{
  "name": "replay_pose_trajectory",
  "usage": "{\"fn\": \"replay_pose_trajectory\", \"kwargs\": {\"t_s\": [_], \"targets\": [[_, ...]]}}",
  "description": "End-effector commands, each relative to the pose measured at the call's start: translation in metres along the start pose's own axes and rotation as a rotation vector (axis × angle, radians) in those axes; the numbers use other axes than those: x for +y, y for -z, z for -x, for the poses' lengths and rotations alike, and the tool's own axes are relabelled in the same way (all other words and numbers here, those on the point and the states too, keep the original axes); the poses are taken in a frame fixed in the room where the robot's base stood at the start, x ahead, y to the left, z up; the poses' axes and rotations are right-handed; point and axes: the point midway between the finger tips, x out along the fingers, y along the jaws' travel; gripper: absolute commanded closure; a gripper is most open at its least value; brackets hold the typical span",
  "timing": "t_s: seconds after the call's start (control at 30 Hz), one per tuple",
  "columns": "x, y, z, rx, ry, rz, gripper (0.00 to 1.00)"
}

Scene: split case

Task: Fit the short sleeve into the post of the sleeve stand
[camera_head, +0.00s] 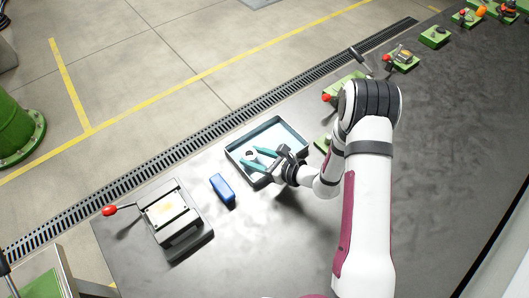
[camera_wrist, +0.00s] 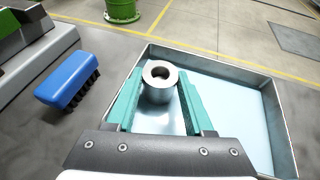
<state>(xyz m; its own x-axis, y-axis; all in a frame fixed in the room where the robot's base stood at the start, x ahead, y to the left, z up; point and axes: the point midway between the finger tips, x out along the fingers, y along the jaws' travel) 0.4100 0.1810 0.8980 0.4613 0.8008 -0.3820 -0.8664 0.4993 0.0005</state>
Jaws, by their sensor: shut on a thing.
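The short sleeve (camera_wrist: 159,90) is a grey metal cylinder with a round bore, standing upright between my two teal fingers in the wrist view. My gripper (camera_head: 256,158) is shut on it, with a finger on either side. In the head view the sleeve is small and partly covered by the fingers. The sleeve is over the shallow metal tray (camera_wrist: 235,69); I cannot tell whether it touches the tray floor. I cannot make out a sleeve stand with a post for certain in either view.
A blue brush (camera_head: 222,188) lies left of the tray, and also shows in the wrist view (camera_wrist: 67,80). A fixture with a red-knobbed lever (camera_head: 172,217) stands at the front left. Green-based fixtures (camera_head: 402,62) line the bench's far edge. The dark bench at right is clear.

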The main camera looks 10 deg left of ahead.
Motion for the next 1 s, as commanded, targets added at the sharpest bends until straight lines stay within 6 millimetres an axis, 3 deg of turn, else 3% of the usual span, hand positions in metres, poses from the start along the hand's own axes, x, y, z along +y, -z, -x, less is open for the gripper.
{"fn": "replay_pose_trajectory", "kwargs": {"t_s": [0.37,1.0], "targets": [[0.0,-0.002,0.0,0.0,0.0,0.001,1.0],[-0.001,-0.035,0.014,0.0,0.001,0.001,1.0]]}}
